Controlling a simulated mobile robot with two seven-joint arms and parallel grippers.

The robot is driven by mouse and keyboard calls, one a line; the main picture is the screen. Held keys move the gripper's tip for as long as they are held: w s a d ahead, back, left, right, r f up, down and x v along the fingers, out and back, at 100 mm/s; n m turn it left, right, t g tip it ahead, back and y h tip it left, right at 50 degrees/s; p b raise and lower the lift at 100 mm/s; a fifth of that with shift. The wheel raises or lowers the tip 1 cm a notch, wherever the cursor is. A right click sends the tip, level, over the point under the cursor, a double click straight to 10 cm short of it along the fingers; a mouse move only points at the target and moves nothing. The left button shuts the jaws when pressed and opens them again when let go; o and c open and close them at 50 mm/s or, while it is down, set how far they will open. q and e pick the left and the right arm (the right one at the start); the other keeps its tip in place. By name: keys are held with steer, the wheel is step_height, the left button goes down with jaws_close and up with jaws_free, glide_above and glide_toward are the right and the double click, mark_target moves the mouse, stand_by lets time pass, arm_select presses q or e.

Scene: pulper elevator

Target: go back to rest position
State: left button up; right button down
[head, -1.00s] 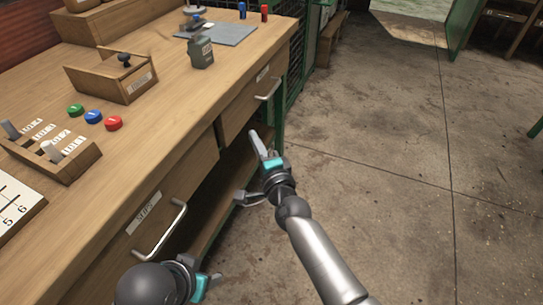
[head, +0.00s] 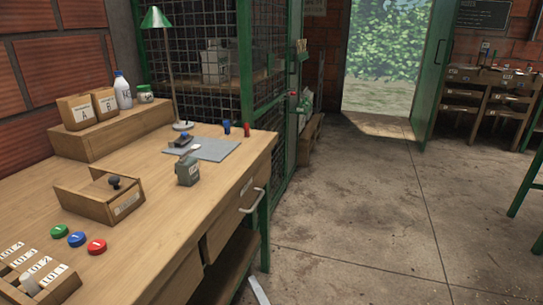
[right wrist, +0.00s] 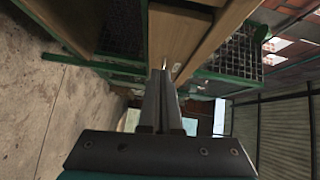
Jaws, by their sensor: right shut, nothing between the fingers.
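In the head view only a grey fingertip of my right gripper (head: 258,290) shows at the bottom edge, beside the workbench's drawer front. In the right wrist view the two dark fingers of my right gripper (right wrist: 164,85) lie close together, shut and empty. They point toward the underside and drawer side of the wooden workbench (head: 140,181). It is hard to tell the gap to the bench. My left gripper is not in view.
A drawer handle (head: 254,202) juts out. The concrete floor (head: 370,215) to the right is clear.

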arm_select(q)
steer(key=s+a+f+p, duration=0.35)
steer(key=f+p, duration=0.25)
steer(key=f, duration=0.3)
arm_select(e)
steer(key=s+d+f+n+g+h, duration=0.2)
steer(key=s+d+f+n+g, duration=0.15)
steer(key=s+d+f, duration=0.5)
steer(key=s+d+f+n+g+h, duration=0.25)
steer(key=s+d+f+n, duration=0.2)
steer(key=f, duration=0.65)
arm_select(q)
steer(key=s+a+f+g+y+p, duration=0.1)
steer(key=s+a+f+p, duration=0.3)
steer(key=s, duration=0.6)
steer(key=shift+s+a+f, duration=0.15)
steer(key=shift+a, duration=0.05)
arm_select(e)
steer(key=s+d+f+n+g+h, duration=0.1)
steer(key=s+d+f+n+g, duration=0.1)
steer(key=s+d, duration=0.2)
steer(key=s+d+f+n+g+h, duration=0.1)
steer(key=s+d, duration=0.4)
steer(key=s, duration=0.6)
steer(key=s+d+f+n+g+h, duration=0.1)
steer(key=s+d+f+n+g, duration=0.2)
steer(key=s, duration=0.5)
steer(key=shift+s+d+f+g+h, duration=0.3)
steer(key=shift+d+f+g, duration=0.3)
steer(key=shift+d+f, duration=0.45)
